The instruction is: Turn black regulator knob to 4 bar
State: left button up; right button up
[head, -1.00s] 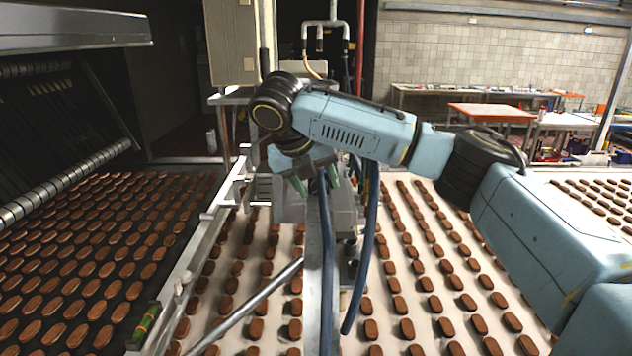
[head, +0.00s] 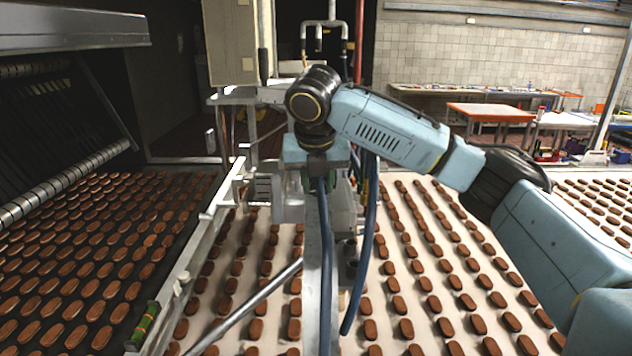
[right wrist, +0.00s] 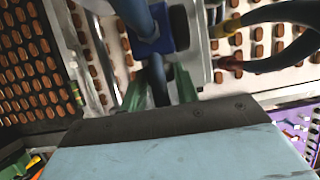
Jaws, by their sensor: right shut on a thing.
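My right gripper (head: 320,180) points down at the metal unit over the middle of the conveyor. In the right wrist view its two green fingers (right wrist: 158,90) stand either side of a dark round part, the black regulator knob (right wrist: 156,72), and are shut on it. The knob is mostly hidden by the fingers and wrist in the head view. A blue fitting (right wrist: 152,45) sits close to the knob. No gauge reading or knob marking can be made out. My left gripper is not in view.
Blue hoses (head: 327,260) hang in front of the unit, close to my gripper. A slanted metal rod (head: 250,302) and a metal rail (head: 205,240) lie to the left. Brown biscuits cover the pale belt (head: 345,345) and the dark belt at left.

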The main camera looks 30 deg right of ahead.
jog(key=shift+s+d+m+t+y, duration=0.15)
jog(key=shift+t+y, duration=0.25)
jog(key=shift+y, duration=0.3)
jog(key=shift+d+m+t+y, duration=0.15)
jog(key=shift+t+y, duration=0.25)
jog(key=shift+y, duration=0.3)
jog(key=o, duration=1)
jog(key=shift+c, duration=0.2)
jog(key=b+v, duration=0.1)
jog(key=v, duration=1.2)
jog(key=shift+s, duration=0.3)
jog(key=shift+r, duration=0.1)
